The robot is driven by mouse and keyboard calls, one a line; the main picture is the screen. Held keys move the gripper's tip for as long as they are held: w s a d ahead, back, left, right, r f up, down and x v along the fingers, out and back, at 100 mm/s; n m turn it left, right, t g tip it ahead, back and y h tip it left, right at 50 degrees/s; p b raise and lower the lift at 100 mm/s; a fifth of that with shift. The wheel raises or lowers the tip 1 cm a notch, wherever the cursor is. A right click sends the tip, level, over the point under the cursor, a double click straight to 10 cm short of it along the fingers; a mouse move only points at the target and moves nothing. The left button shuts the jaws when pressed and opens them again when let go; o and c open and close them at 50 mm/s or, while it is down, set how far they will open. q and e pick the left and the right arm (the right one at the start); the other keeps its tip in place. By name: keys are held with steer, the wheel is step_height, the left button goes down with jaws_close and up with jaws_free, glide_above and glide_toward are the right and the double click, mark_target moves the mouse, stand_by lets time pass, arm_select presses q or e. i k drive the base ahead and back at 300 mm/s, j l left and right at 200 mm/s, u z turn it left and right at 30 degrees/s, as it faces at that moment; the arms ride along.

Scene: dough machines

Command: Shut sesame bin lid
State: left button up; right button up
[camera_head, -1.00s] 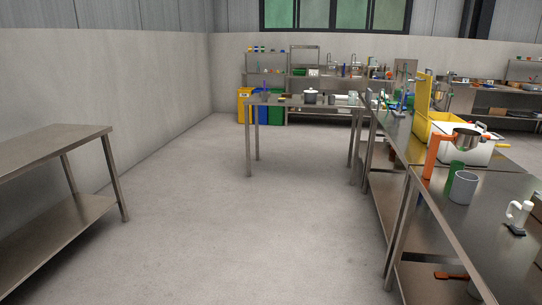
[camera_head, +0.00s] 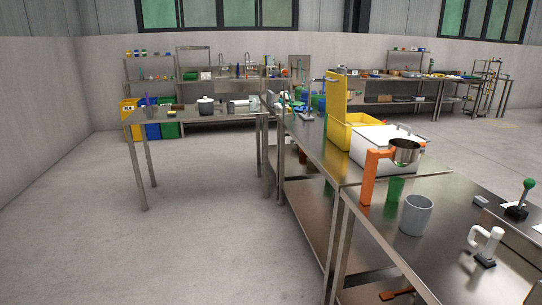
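A yellow bin (camera_head: 362,119) stands on the long steel bench to the right, with a tall yellow lid (camera_head: 336,98) standing upright at its left side. A white box (camera_head: 378,147) with a light top and a handle stands right in front of it. I cannot tell from a label which of the two is the sesame bin. The yellow lid is open; the white box looks covered. Neither of my grippers shows in this view.
An orange stand with a steel cup (camera_head: 404,151), a green cup (camera_head: 395,189), a grey mug (camera_head: 416,215) and a white-handled tool (camera_head: 486,244) are on the near bench (camera_head: 450,196). Another table (camera_head: 186,115) stands further back. The floor at left is clear.

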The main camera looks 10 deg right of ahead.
mark_target(336, 84)
steer(key=i+j+z, duration=0.1)
steer(key=i+z, duration=0.15)
steer(key=i, duration=0.15)
steer(key=i+j+z, duration=0.4)
steer(key=i+z, duration=0.15)
steer(key=i, duration=0.15)
steer(key=i+j+z, duration=0.2)
steer(key=z, duration=0.3)
steer(key=i+j+z, duration=0.3)
steer(key=z, duration=0.15)
steer(key=i+j+z, duration=0.1)
steer(key=j, duration=0.25)
steer(key=i+j+z, duration=0.1)
steer(key=j, duration=0.25)
steer(key=i+j+z, duration=0.15)
steer(key=i+j, duration=0.1)
steer(key=j, duration=0.2)
steer(key=i+j, duration=0.15)
steer(key=j, duration=0.2)
steer(key=i+j, duration=0.1)
steer(key=j, duration=0.2)
steer(key=i+j, duration=0.15)
steer(key=j, duration=0.15)
